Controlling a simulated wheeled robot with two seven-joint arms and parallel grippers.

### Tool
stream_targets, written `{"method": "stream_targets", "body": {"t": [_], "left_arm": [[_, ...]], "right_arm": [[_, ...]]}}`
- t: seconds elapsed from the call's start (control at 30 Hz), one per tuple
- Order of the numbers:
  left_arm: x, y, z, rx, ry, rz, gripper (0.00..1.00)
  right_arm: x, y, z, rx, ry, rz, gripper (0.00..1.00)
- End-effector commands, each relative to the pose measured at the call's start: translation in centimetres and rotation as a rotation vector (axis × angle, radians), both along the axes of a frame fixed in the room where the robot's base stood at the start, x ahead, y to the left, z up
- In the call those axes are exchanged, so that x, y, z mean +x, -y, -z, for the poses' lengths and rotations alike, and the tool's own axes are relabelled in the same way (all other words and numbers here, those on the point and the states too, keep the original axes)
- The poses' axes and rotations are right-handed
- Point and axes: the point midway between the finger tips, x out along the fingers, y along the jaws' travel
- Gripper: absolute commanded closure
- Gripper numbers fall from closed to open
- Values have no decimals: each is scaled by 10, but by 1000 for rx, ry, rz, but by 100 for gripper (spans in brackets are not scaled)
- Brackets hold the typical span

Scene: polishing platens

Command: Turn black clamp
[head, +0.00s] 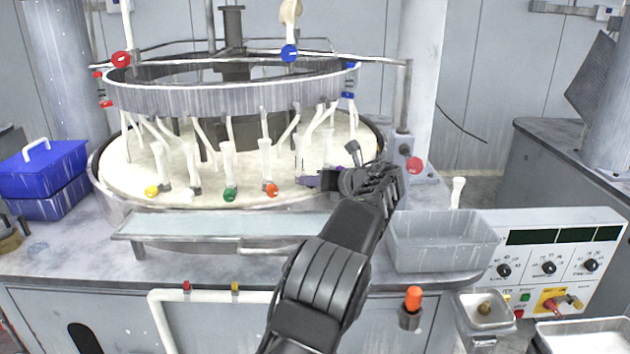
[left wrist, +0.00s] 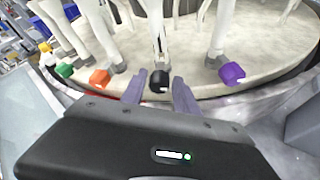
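The black clamp (left wrist: 158,82) sits at the foot of a white post near the rim of the round cream platen (left wrist: 268,76). In the left wrist view it lies between the two fingertips of my left gripper (left wrist: 159,84). The fingers are spread, one on each side of the clamp, with a narrow gap showing on each side. In the head view my left gripper (head: 312,180) reaches to the front right edge of the platen, and the black clamp cannot be made out there. My right gripper is not in view.
A purple clamp (left wrist: 231,73) is to the right of the black one; an orange clamp (left wrist: 99,77) and a green clamp (left wrist: 64,70) are to the left. White posts stand close around. A grey bin (head: 443,242) and a control panel (head: 556,262) are at the right.

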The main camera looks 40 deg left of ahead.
Motion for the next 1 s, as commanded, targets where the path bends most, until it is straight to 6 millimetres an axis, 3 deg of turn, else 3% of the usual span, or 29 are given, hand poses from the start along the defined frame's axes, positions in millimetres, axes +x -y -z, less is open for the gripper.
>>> {"method": "stream_targets", "body": {"t": [0.17,0.6,1.0], "left_arm": [[0,0,0,0,0,0,64],[0,1,0,0,0,0,99],[0,1,0,-4,12,2,100]], "right_arm": [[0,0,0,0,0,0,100],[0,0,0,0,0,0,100],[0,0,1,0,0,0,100]]}}
